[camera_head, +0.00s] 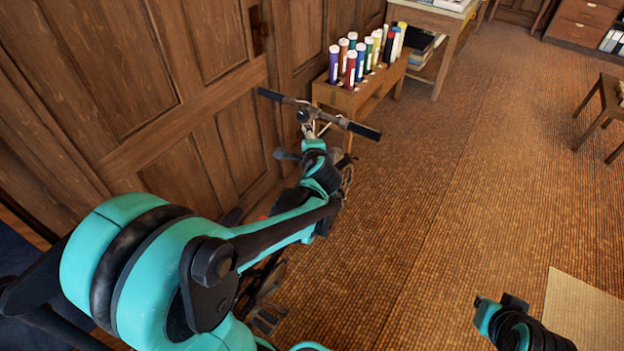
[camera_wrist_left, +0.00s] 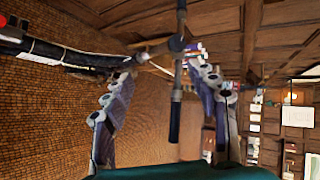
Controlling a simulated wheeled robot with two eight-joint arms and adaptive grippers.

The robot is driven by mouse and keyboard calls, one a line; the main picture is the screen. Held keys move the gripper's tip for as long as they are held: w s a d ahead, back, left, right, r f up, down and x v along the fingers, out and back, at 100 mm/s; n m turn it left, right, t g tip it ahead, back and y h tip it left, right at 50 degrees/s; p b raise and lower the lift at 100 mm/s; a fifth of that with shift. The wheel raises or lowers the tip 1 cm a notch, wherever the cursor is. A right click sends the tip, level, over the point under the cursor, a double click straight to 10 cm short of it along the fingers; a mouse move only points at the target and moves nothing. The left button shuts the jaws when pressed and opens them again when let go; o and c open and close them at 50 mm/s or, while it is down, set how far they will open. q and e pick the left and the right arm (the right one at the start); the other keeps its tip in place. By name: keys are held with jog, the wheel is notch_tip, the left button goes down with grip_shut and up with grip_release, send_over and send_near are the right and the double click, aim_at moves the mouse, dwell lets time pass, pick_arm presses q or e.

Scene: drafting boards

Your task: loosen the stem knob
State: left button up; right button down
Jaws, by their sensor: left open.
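A bicycle-like vehicle with a dark handlebar (camera_head: 340,122) stands along the wooden wall in the head view. A small rounded dark part (camera_head: 303,116) sits near the bar's middle; I cannot tell if it is the stem knob. My left arm reaches over the frame, its end close behind the bar; it hides much of the vehicle. In the left wrist view my left gripper (camera_wrist_left: 165,80) is open, fingers spread and empty. Beyond them a dark grip (camera_wrist_left: 175,122) hangs from a junction of bars (camera_wrist_left: 177,44). My right gripper (camera_head: 490,314) is at lower right, its jaws unclear.
A low wooden stand (camera_head: 352,100) with several coloured tubes is just beyond the handlebar. A table (camera_head: 435,22) is behind it, and a stool (camera_head: 604,105) is at the right. A pale sheet (camera_head: 585,310) lies at lower right. The woven floor (camera_head: 460,170) between is clear.

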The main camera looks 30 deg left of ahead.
pick_arm(q)
jog(key=s+d+f+n+g+h+b, duration=0.1)
jog(key=s+d+n+h, duration=0.2)
jog(key=s, duration=0.6)
jog(key=d+n, duration=0.2)
jog(key=d, duration=0.1)
jog(key=shift+d+f+n, duration=0.3)
jog(key=shift+d+n, duration=0.05)
jog(key=shift+n, duration=0.05)
jog(key=shift+c, duration=0.2)
